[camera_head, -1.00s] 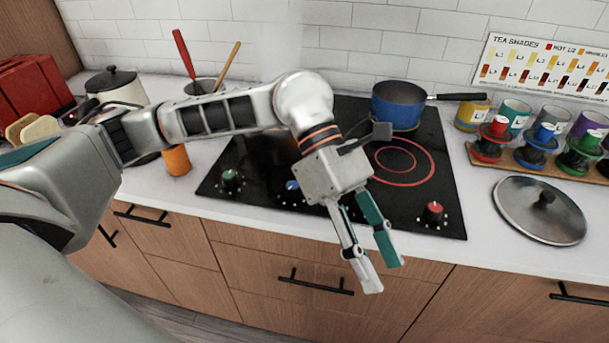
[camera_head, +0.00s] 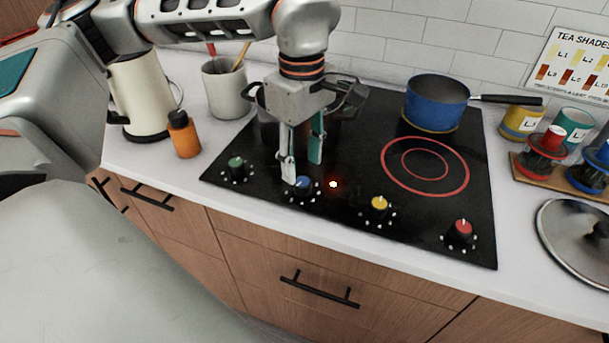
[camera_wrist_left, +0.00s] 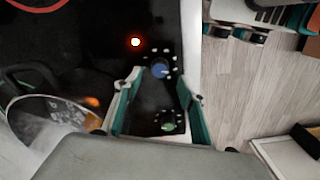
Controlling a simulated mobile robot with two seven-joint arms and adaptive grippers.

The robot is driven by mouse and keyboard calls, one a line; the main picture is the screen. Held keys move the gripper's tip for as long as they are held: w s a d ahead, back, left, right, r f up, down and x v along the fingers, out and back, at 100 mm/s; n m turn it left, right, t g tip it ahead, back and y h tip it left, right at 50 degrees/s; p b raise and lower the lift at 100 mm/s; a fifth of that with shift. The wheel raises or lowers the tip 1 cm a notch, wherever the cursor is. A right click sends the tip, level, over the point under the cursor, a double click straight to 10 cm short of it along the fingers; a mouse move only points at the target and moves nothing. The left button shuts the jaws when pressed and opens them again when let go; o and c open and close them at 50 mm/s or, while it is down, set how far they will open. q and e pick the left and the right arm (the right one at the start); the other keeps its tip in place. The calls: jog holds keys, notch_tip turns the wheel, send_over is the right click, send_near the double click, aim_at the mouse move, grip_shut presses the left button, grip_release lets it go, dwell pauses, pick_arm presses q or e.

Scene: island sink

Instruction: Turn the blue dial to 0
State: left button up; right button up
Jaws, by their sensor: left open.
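The blue dial (camera_head: 304,184) sits on the front edge of the black cooktop (camera_head: 360,215), between the green dial and the yellow dial. It also shows in the left wrist view (camera_wrist_left: 159,69), ahead of and between the fingers. A small bright light (camera_head: 333,184) glows just right of it. My left gripper (camera_head: 302,172) points down and is open, its fingertips close above and behind the blue dial. Whether a finger touches the dial I cannot tell. The exact dial setting is too small to read. My right gripper is not in view.
A green dial (camera_head: 236,169), a yellow dial (camera_head: 379,205) and a red dial (camera_head: 462,231) share the front row. A blue pan (camera_head: 436,104) stands at the back right. An orange bottle (camera_head: 184,136) and a kettle (camera_head: 140,97) stand left. A pot is partly hidden behind my gripper.

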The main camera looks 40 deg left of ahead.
aim_at(303, 181)
pick_arm(q)
jog(key=shift+f, duration=2.25)
jog(key=c, duration=1.1)
